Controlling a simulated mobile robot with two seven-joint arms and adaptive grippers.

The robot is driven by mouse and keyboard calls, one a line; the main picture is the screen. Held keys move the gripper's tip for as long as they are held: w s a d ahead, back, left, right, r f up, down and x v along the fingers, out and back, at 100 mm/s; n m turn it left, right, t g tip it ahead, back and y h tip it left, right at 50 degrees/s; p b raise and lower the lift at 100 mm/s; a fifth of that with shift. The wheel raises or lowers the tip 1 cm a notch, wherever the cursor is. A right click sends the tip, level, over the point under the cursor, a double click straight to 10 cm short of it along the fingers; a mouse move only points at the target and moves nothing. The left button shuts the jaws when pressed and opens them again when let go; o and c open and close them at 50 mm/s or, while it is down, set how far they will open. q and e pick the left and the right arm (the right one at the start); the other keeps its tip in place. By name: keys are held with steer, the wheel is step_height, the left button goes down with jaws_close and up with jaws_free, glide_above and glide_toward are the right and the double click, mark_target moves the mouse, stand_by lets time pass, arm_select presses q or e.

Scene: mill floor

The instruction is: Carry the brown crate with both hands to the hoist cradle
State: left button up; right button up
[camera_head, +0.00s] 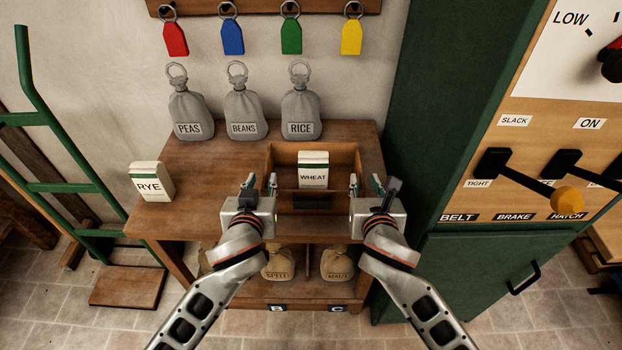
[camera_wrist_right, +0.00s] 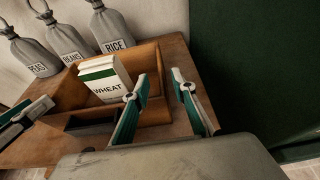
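The brown crate (camera_head: 283,158) sits on the wooden table with a white and green WHEAT box (camera_head: 313,172) inside it. It also shows in the right wrist view (camera_wrist_right: 72,90). My left gripper (camera_head: 261,184) is open at the crate's left wall. My right gripper (camera_head: 366,184) is open at the right wall; in the right wrist view its fingers (camera_wrist_right: 162,105) stand apart, one over the crate's inside and one beyond its right side. Whether either gripper touches the crate I cannot tell. I cannot make out a hoist cradle in these views.
A RYE box (camera_head: 151,181) stands on the table (camera_head: 205,165) at left. Grey PEAS, BEANS and RICE sacks (camera_head: 243,115) stand behind. A green cabinet (camera_head: 425,120) with levers closely borders the right side. A green hand truck (camera_head: 75,187) stands left.

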mark_target(265, 169)
arm_select(q)
steer(key=shift+s, duration=0.2)
arm_select(e)
steer(key=shift+s, duration=0.2)
arm_select(q)
steer(key=shift+w, duration=0.1)
arm_select(e)
steer(key=shift+w, duration=0.1)
